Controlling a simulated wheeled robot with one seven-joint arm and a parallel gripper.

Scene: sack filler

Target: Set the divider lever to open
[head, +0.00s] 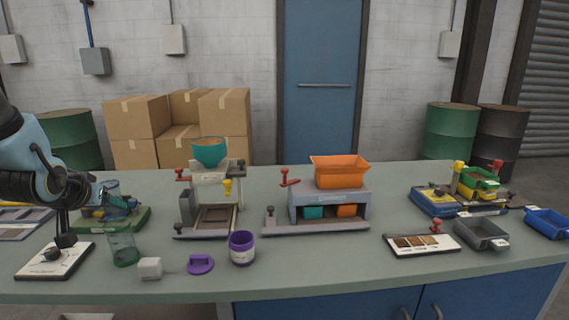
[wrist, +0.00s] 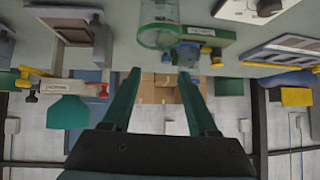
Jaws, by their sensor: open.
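No readable label tells which lever is the divider lever. An orange-hopper machine (head: 330,205) has a red-knobbed lever (head: 288,182) at its left; a teal and an orange bin sit beneath. A teal-hopper machine (head: 209,185) left of it has a red-knobbed lever (head: 181,175) and a yellow knob (head: 228,185); its teal hopper also shows in the wrist view (wrist: 68,112), upside down. My gripper (head: 107,190) is at the far left, over the green-based device (head: 110,218), away from both machines. In the wrist view its green fingers (wrist: 160,75) are apart and empty.
A clear cup (head: 123,250), white cube (head: 150,268), purple lid (head: 200,264) and purple cup (head: 242,248) stand along the front. A white board (head: 55,261) lies front left. A sample tray (head: 422,244) and grey bin (head: 481,233) are at right.

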